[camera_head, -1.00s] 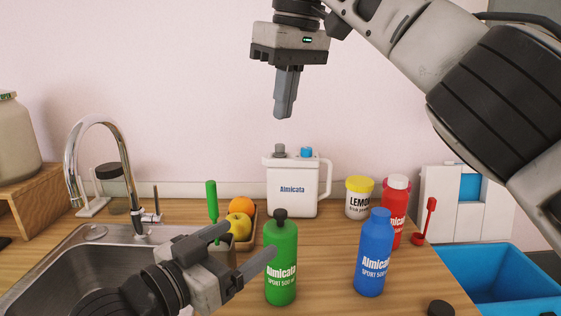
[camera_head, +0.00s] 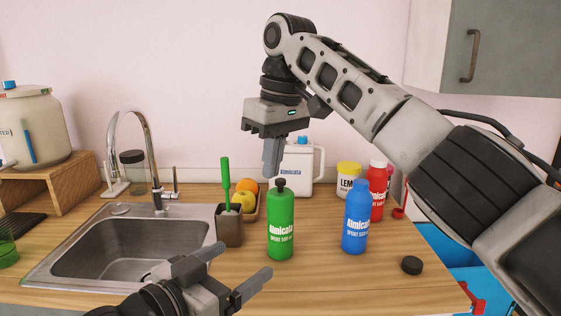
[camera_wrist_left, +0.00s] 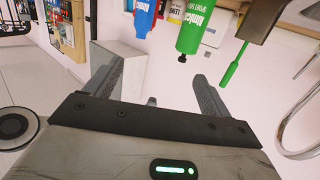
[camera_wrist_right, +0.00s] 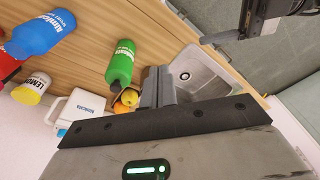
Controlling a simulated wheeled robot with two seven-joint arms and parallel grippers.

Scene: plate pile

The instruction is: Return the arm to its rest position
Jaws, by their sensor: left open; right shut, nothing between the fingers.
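My right gripper (camera_head: 272,157) is shut and empty. It hangs fingers down in the head view, in front of the white jug and above the green bottle. Its closed fingers also show in the right wrist view (camera_wrist_right: 158,86). My left gripper (camera_head: 240,268) is open and empty, low in the head view, in front of the counter and left of the green bottle. Its spread fingers show in the left wrist view (camera_wrist_left: 160,85). The green bottle (camera_head: 281,228) stands upright with a dark cap on. Neither gripper touches a bottle.
A blue bottle (camera_head: 355,222), red bottle (camera_head: 378,190), lemon tub (camera_head: 347,182) and white jug (camera_head: 303,168) stand on the counter (camera_head: 330,280). A loose black cap (camera_head: 411,265) lies at right. The sink (camera_head: 120,250) and faucet (camera_head: 143,135) are left. A holder (camera_head: 229,229) has a green-handled brush.

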